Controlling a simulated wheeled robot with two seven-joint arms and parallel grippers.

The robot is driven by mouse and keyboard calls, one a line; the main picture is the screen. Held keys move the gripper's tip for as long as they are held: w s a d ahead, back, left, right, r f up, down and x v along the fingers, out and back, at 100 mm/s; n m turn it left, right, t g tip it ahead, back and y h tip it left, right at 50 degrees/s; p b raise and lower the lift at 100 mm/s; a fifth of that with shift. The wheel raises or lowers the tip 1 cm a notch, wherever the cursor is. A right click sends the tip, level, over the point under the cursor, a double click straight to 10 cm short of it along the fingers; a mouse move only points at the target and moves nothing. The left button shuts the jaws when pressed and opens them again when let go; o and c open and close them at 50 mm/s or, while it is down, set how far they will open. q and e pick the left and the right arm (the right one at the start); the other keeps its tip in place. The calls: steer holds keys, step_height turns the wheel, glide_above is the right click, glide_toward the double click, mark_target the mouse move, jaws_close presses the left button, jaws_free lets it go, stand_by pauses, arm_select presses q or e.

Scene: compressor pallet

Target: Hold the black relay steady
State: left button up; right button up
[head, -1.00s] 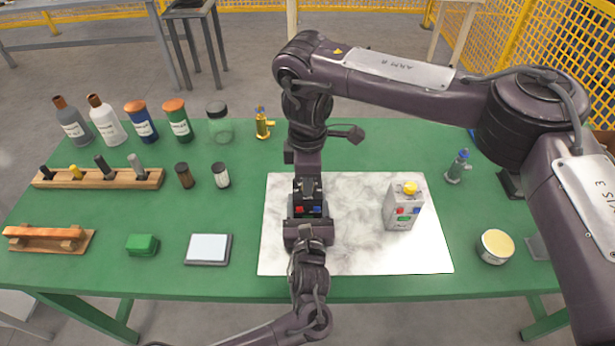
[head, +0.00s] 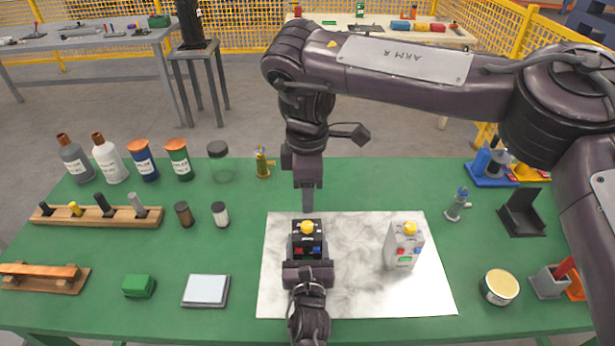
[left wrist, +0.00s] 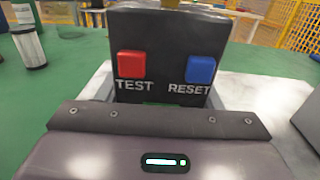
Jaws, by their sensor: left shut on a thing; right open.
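The black relay (head: 307,238) stands upright on the left part of the white marbled mat (head: 350,290), with a yellow knob on top and a red and a blue button on its front. In the left wrist view the relay (left wrist: 168,35) shows its red TEST and blue RESET buttons close up. My left gripper (head: 307,262) is shut on the relay from the near side; its fingertips are partly hidden. My right gripper (head: 307,200) points down above and just behind the relay, apart from its knob; the gap between its fingers does not show.
A light grey relay (head: 403,247) with a yellow knob stands on the mat's right part. A round tin (head: 500,286) and a small blue-topped device (head: 458,204) are to the right. Bottles, a peg rack (head: 100,215) and a white-topped pad (head: 206,290) are to the left.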

steer(key=shift+r, duration=1.6)
arm_select(q)
steer(key=o, duration=1.3)
steer(key=shift+s, duration=0.1)
